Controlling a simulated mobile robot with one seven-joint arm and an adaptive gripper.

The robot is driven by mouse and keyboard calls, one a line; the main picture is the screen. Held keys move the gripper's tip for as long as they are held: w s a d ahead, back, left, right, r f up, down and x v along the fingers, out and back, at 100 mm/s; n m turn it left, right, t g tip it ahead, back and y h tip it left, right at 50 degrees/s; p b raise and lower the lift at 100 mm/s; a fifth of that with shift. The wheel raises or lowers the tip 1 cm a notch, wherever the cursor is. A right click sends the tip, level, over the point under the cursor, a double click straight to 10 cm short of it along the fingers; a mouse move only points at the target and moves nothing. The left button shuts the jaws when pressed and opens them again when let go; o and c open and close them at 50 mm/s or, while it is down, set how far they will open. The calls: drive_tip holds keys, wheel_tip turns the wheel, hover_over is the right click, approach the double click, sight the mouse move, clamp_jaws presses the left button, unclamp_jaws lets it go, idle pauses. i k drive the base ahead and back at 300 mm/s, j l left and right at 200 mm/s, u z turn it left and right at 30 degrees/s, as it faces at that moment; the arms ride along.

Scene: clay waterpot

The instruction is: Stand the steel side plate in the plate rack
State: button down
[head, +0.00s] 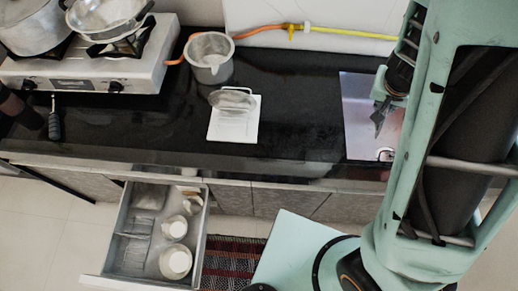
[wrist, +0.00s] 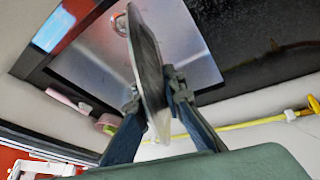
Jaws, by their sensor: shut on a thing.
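My gripper (wrist: 155,98) is shut on the steel side plate (wrist: 147,55). In the wrist view the plate is seen nearly edge-on, upright between the two fingers, and it rises beyond their tips. In the head view my gripper (head: 382,108) hangs over the sink at the right of the counter, and the plate is hard to make out there. The white plate rack (head: 232,131) stands on the black counter, well to the left of my gripper. A round grey metallic piece (head: 232,100) shows at its back; I cannot tell if it is a plate.
A grey pot (head: 210,58) stands close behind the rack. The stove (head: 90,70) with pans is at the left. The sink (head: 358,105) is at the right. An open drawer (head: 155,230) with several items juts out below. The counter between rack and sink is clear.

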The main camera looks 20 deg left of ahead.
sight(130, 264)
drive_tip(key=k, duration=0.65)
drive_tip(key=k+l+z, duration=0.15)
drive_tip(key=k, duration=0.5)
drive_tip(key=k+j, duration=0.15)
drive_tip(key=k, duration=0.15)
drive_tip(key=k+j, duration=0.15)
drive_tip(key=k, duration=0.15)
drive_tip(key=k+j+z, duration=0.1)
drive_tip(key=k+j, duration=0.3)
drive_tip(key=j, duration=0.15)
drive_tip(key=k+j, duration=0.1)
drive_tip(key=j, duration=0.2)
drive_tip(key=k+j, duration=0.1)
drive_tip(key=j, duration=0.25)
drive_tip(key=k+j+z, duration=0.15)
drive_tip(key=j, duration=0.5)
drive_tip(key=i+j, duration=0.35)
drive_tip(key=j, duration=0.25)
drive_tip(key=z, duration=0.05)
